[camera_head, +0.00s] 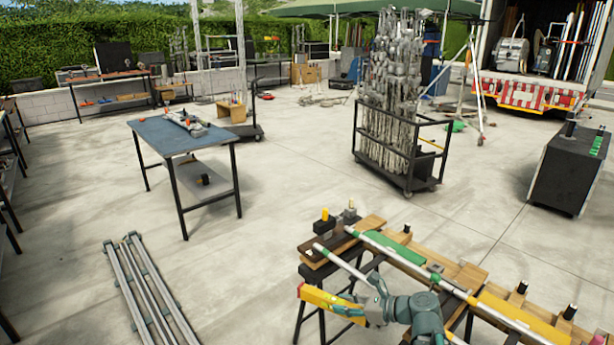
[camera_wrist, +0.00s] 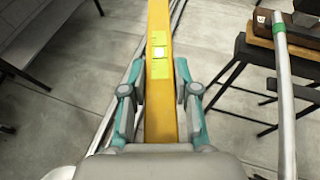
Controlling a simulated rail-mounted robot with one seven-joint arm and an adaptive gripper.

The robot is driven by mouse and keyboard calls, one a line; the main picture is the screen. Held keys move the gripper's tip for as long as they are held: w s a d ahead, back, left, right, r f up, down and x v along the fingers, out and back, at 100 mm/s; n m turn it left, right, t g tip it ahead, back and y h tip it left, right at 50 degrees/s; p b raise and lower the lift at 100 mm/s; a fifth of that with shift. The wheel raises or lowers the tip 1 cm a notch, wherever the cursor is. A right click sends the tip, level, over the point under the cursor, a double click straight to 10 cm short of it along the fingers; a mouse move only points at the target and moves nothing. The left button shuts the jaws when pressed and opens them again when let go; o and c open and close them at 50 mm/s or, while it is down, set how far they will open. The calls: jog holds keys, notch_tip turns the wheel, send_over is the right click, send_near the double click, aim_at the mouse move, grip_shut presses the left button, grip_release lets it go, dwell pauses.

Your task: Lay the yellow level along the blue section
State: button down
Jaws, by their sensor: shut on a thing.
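The yellow level (camera_head: 330,301) is a long bar held off the left side of the front workbench in the head view. In the wrist view the level (camera_wrist: 158,25) runs up between my fingers, with bright yellow-green patches on its face. My gripper (camera_wrist: 158,72) is shut on it, one teal finger on each side. In the head view my gripper (camera_head: 375,306) is beside the bench, partly hidden by my arm. On the bench lie a green section (camera_head: 388,246) and a yellow section (camera_head: 522,318). I cannot make out a clearly blue section there.
The workbench has wooden planks (camera_head: 462,272), black clamps (camera_head: 437,270) and a pale pipe (camera_head: 340,262). Long metal rails (camera_head: 150,290) lie on the floor at left. A blue-topped table (camera_head: 165,136) stands behind, and a loaded cart (camera_head: 398,178) farther right. Open floor lies between them.

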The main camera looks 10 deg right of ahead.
jog(key=w+d+r+m+t+h, duration=0.1)
jog(key=w+d+r+m, duration=0.1)
jog(key=w+d, duration=0.8)
jog(key=w+d+r+m+t+h, duration=0.1)
jog(key=w+d+r+t+h, duration=0.1)
jog(key=w+d, duration=0.9)
jog(key=d, duration=0.4)
jog(key=shift+d+r+m, duration=0.2)
jog(key=shift+r+m, duration=0.05)
jog(key=shift+m, duration=0.15)
jog(key=shift+w, duration=0.1)
jog(key=w+d+f+p, duration=0.1)
jog(key=w+f, duration=0.1)
jog(key=w, duration=0.2)
jog(key=w+d+f+p, duration=0.1)
jog(key=w+d+f, duration=0.1)
jog(key=w+f, duration=0.1)
jog(key=w+d+f+p, duration=0.1)
jog(key=w+d+f, duration=0.1)
jog(key=w+f, duration=0.1)
jog(key=shift+w, duration=0.85)
jog(key=shift+w+d+f, duration=0.1)
jog(key=shift+w+f, duration=0.3)
jog(key=shift+f, duration=0.25)
jog(key=shift+w+d+f+p, duration=0.1)
jog(key=shift+w+f+p, duration=0.1)
jog(key=shift+f+p, duration=0.85)
jog(key=shift+f, duration=0.65)
